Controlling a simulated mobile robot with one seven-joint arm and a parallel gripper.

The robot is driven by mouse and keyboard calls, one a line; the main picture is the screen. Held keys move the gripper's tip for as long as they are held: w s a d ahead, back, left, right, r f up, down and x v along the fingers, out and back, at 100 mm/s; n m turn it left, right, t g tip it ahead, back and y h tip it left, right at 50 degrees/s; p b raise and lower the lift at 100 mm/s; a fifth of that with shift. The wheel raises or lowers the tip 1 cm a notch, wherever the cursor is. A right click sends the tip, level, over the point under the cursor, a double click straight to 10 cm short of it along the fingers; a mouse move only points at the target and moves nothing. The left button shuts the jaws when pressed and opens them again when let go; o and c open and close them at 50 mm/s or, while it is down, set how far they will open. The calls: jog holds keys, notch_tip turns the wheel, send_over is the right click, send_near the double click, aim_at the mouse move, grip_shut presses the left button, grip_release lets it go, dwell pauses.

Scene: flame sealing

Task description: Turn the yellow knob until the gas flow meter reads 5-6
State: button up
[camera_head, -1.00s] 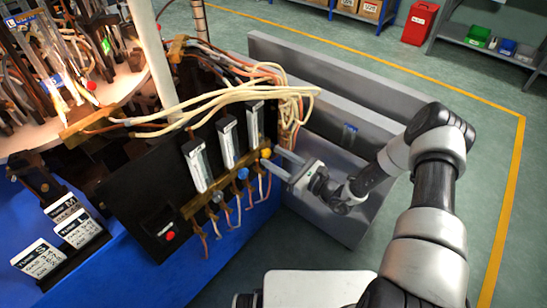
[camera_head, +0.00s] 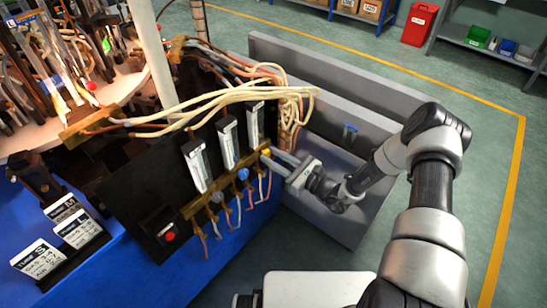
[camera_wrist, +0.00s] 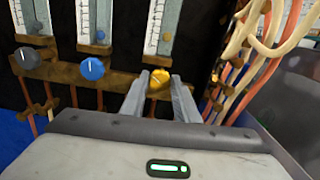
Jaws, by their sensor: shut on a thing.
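The yellow knob (camera_wrist: 159,80) sits at the right end of the brass bar (camera_wrist: 50,68), under the rightmost flow meter, between my fingertips. My gripper (camera_wrist: 160,88) is shut on it; in the head view my gripper (camera_head: 272,157) reaches it from the right and mostly covers it. The flow meter above the yellow knob (camera_wrist: 163,22) has a white scale with a small yellowish float low in its tube. The scale numbers are too small to read. The same meter stands upright in the head view (camera_head: 256,122).
A blue knob (camera_wrist: 92,69) and a grey knob (camera_wrist: 26,58) sit left of the yellow one, under two other meters. Pale hoses (camera_wrist: 262,40) hang close on the right. A red button (camera_head: 170,236) is on the black panel. Open floor lies to the right.

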jog(key=n, duration=0.4)
jog(key=shift+n, duration=0.3)
jog(key=n, duration=0.4)
jog(key=shift+s+f, duration=0.1)
jog(key=n, duration=0.5)
jog(key=shift+a+f, duration=0.1)
jog(key=shift+n+b, duration=0.3)
jog(key=shift+n, duration=1.7)
jog(key=o, duration=1.1)
jog(key=shift+c, duration=0.2)
